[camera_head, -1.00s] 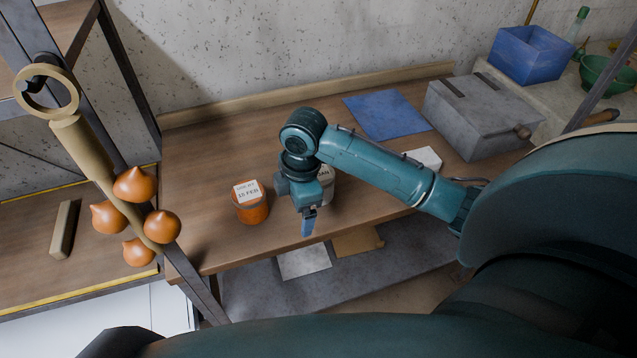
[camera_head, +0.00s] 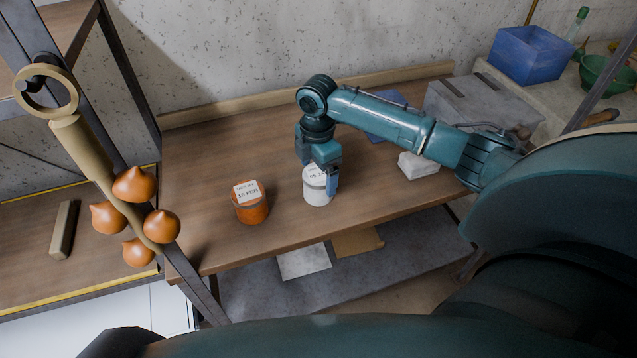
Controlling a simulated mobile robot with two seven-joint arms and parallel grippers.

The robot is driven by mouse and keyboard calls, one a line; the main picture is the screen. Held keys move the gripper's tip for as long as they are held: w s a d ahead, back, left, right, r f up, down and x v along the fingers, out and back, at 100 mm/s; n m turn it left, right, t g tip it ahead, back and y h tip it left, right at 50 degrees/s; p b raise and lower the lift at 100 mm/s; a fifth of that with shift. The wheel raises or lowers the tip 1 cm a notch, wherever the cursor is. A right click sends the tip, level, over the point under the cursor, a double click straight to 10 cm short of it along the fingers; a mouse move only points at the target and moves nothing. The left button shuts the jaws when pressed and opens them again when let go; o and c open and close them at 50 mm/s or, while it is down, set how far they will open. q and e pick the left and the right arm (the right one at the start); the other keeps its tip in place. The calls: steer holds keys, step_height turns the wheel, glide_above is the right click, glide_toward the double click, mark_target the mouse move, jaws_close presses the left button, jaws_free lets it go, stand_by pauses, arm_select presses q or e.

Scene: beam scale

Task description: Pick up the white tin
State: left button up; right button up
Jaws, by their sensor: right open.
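The white tin (camera_head: 316,191) stands upright on the wooden table, with a label on its top. The gripper is open. Part of the tin's top is hidden behind the gripper, and I cannot tell whether the fingers touch it. My left gripper is not in view.
An orange tin (camera_head: 251,204) with a labelled top stands just left of the white tin. A white block (camera_head: 419,165) and a grey metal box (camera_head: 462,108) are to the right. The table's left part is clear.

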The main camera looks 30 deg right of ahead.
step_height(320, 180, down, 5)
steer(key=shift+d, duration=0.1)
steer(key=shift+c, duration=0.4)
steer(key=c, duration=1.2)
